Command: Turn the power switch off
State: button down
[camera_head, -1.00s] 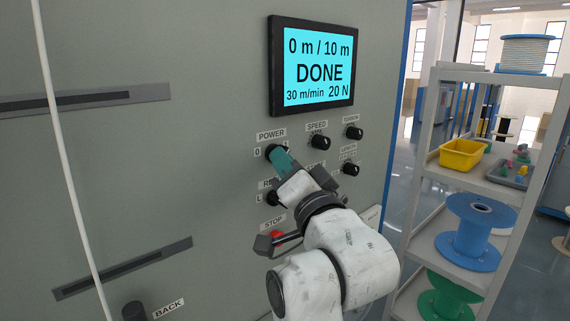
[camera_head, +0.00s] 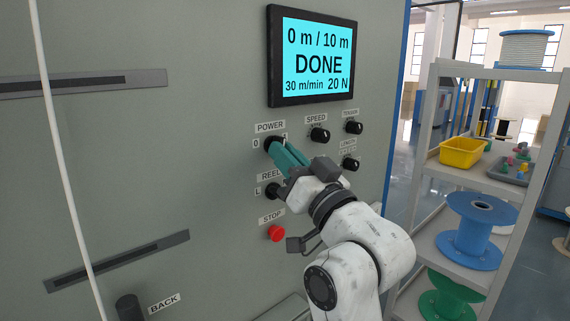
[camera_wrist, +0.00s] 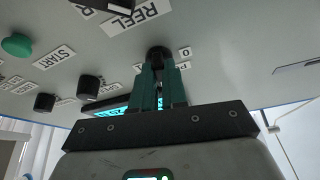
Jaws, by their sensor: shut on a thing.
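The power switch (camera_head: 270,143) is a black rotary knob under the POWER label, with 0 at its left and a second mark at its right, mostly covered by my fingers. In the wrist view the power switch (camera_wrist: 158,54) is a dark knob between my fingertips, near the upside-down 0 label. My gripper (camera_head: 277,148) has teal fingers shut on the knob, reaching it from the lower right; it also shows in the wrist view (camera_wrist: 158,68). The knob's pointer direction is hidden. The display (camera_head: 318,60) is lit and reads DONE, 0 m / 10 m.
The REEL knob (camera_head: 271,191) and the red STOP button (camera_head: 277,233) lie just below. The SPEED knob (camera_head: 320,135), TENSION knob (camera_head: 354,128) and LENGTH knob (camera_head: 350,164) are to the right. A shelf (camera_head: 490,170) with spools and a yellow bin (camera_head: 462,152) stands farther right.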

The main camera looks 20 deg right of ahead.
jog(key=shift+w+d+n+g+y+b, duration=0.15)
jog(key=shift+n+g+y+b, duration=0.8)
jog(key=shift+n+b, duration=1.4)
jog(key=shift+s+d+n+g+y+b, duration=0.15)
jog(key=shift+n+g+y+b, duration=0.3)
jog(key=shift+n+y+b, duration=1.8)
jog(key=shift+w+d+n+g+y+b, duration=0.2)
jog(key=shift+n+g+b, duration=0.85)
jog(key=shift+n, duration=2.45)
jog(key=shift+n+b, duration=0.3)
jog(key=shift+b, duration=0.1)
jog(key=c, duration=1.2)
grip_release()
jog(key=shift+r, duration=0.1)
jog(key=shift+o, duration=0.2)
jog(key=b+v, duration=0.1)
jog(key=v, duration=0.9)
jog(key=shift+s+f+b, duration=0.3)
jog(key=shift+s, duration=0.05)
jog(key=shift+d, duration=0.1)
